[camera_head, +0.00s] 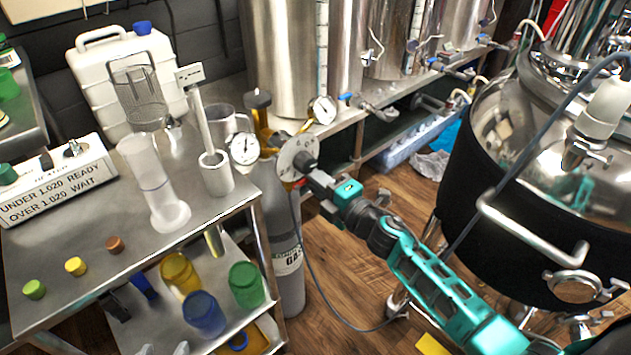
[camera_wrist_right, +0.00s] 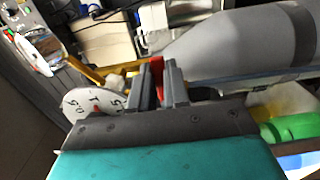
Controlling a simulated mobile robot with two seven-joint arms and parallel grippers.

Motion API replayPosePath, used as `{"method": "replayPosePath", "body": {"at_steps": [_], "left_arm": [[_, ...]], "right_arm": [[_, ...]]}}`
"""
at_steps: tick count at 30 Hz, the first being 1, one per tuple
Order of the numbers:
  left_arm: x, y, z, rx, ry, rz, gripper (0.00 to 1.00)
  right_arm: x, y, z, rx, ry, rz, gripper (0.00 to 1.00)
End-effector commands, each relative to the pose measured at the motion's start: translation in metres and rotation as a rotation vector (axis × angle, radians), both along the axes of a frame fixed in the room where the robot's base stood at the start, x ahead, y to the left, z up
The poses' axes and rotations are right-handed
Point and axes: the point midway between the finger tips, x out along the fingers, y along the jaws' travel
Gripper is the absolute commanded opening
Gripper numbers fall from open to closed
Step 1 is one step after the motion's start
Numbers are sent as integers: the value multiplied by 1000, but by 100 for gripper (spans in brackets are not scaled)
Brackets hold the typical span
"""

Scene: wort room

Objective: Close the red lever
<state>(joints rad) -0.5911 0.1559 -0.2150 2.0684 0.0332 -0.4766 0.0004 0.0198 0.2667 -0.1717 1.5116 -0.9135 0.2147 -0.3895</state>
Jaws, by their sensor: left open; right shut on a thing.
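The red lever (camera_wrist_right: 157,68) shows as a small red piece between the fingers of my right gripper (camera_wrist_right: 160,82) in the right wrist view. The right gripper is shut on it. In the head view my teal right arm reaches in from the lower right, and its gripper (camera_head: 308,172) is at the round flowmeter dial (camera_head: 298,152) on the regulator. There the gripper mostly hides the lever. The grey gas cylinder (camera_head: 287,255) stands below. Two pale fingertips of my left gripper (camera_head: 167,350) show apart at the bottom edge, open and empty, well away from the lever.
Two pressure gauges (camera_head: 244,148) (camera_head: 322,110) sit beside the dial. A steel cart (camera_head: 110,235) with a cylinder, mortar and cups stands left. A large black-wrapped kettle (camera_head: 500,200) stands right. A thin hose loops over the wooden floor (camera_head: 340,260).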

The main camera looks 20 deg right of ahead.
Motion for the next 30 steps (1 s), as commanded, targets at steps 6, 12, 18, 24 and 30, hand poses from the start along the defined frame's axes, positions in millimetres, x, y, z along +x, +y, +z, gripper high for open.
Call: {"method": "replayPosePath", "body": {"at_steps": [6,12,18,24,30], "left_arm": [[0,-1,0,-4,0,3,53],[0,-2,1,-9,1,6,53],[0,-2,0,-10,2,7,53],[0,-2,0,-10,3,7,53],[-1,-1,-1,-5,4,4,53]], "right_arm": [[0,-1,0,-25,-7,-1,0],[0,-1,0,-29,-8,-1,0],[0,-1,1,-29,-9,0,22],[0,0,1,-26,-8,0,41],[0,0,1,-23,-9,0,42]]}}
